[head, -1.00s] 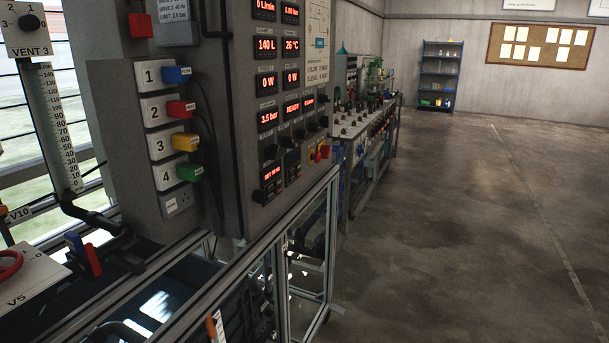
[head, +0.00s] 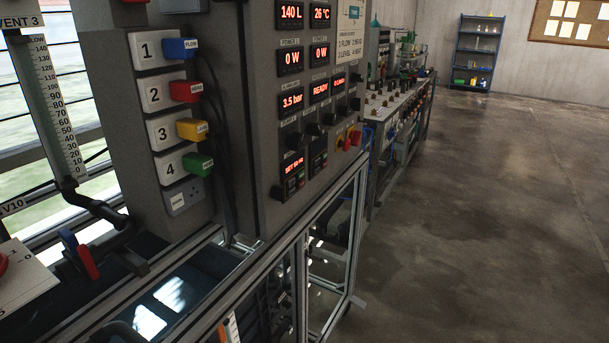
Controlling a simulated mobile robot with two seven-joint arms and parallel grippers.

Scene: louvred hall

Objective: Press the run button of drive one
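The grey control panel (head: 262,200) stands left of centre, seen at a slant. Low on its face are two small dark drive units side by side. The left drive unit (head: 293,172) has a lit red display and small keys below it. The right drive unit (head: 318,156) is narrower in this view and its display is hard to read. Which unit is drive one, and which key is its run button, is too small to tell. Neither of my grippers is in view.
Numbered sockets with coloured plugs (head: 190,92) and hanging cables are on the panel's left side. An aluminium frame (head: 290,240) runs below it. A bench (head: 395,110) continues behind. The concrete floor (head: 480,220) to the right is clear.

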